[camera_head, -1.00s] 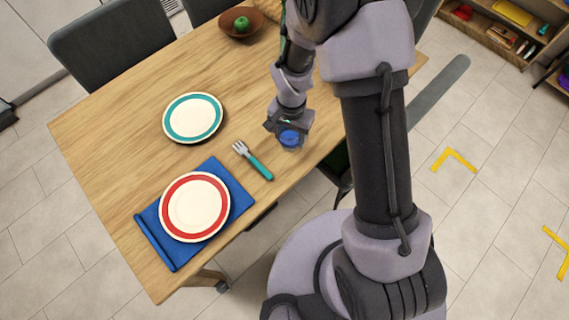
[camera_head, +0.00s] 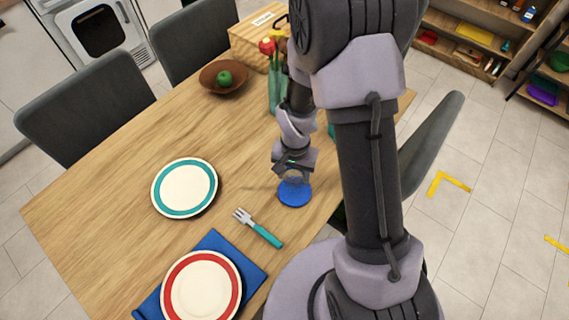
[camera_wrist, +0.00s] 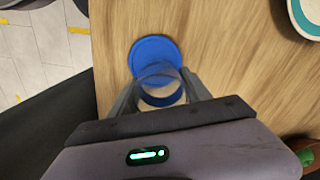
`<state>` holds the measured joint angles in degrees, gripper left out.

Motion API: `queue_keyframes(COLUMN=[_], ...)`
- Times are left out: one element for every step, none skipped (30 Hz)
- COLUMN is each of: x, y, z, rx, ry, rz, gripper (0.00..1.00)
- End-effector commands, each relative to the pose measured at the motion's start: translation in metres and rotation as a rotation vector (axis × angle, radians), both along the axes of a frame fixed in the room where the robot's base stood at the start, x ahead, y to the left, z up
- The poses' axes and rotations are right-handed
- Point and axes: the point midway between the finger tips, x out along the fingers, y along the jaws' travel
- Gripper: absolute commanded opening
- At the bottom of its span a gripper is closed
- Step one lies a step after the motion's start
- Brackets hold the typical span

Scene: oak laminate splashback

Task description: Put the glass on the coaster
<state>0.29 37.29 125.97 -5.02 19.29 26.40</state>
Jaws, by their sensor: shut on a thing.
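The clear glass (camera_wrist: 160,76) is between my gripper's fingers in the wrist view, and the gripper (camera_wrist: 158,92) is shut on it. The glass is hard to make out in the head view (camera_head: 293,177). The blue round coaster (camera_head: 294,194) lies on the table near its right edge, just below my gripper (camera_head: 293,170) in the picture. In the wrist view the coaster (camera_wrist: 152,46) shows beyond the glass, and blue shows through the glass. The glass overlaps part of the coaster in both views. I cannot tell whether its base touches anything.
A teal-handled fork (camera_head: 258,228), a teal-rimmed plate (camera_head: 185,187) and a red-rimmed plate (camera_head: 201,288) on a blue napkin (camera_head: 228,250) lie left of the coaster. A flower vase (camera_head: 275,90) and a bowl with a green apple (camera_head: 223,79) stand farther back.

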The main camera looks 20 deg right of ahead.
Motion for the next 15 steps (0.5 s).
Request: queue_keyframes(x=[-0.004,-0.006,-0.009,-0.009,-0.009,-0.009,-0.009,-0.009,-0.009,-0.009,-0.009,-0.009,-0.009,-0.009,-0.009], y=[0.001,0.001,0.002,0.002,0.002,0.002,0.002,0.002,0.002,0.002,0.002,0.002,0.002,0.002,0.002], z=[-0.017,-0.024,-0.029,-0.03,-0.029,-0.026,-0.026,-0.025,-0.025,-0.025,-0.026,-0.028,-0.029,-0.03,-0.029], rx=[0.0,0.0,0.0,0.001,0.0,0.0,0.0,0.0,0.001,0.0,0.001,0.001,0.0,0.0,0.0], ry=[0.004,0.004,0.004,0.003,0.002,0.001,0.001,0.001,0.001,0.001,0.001,0.001,0.001,0.001,0.001], rz=[-0.001,-0.002,-0.002,-0.003,-0.003,-0.003,-0.003,-0.003,-0.002,-0.002,-0.002,-0.002,-0.002,-0.002,-0.002], gripper=[0.08,0.08,0.08,0.08,0.08,0.08,0.08,0.08,0.08,0.08,0.08,0.08,0.08,0.08,0.62])
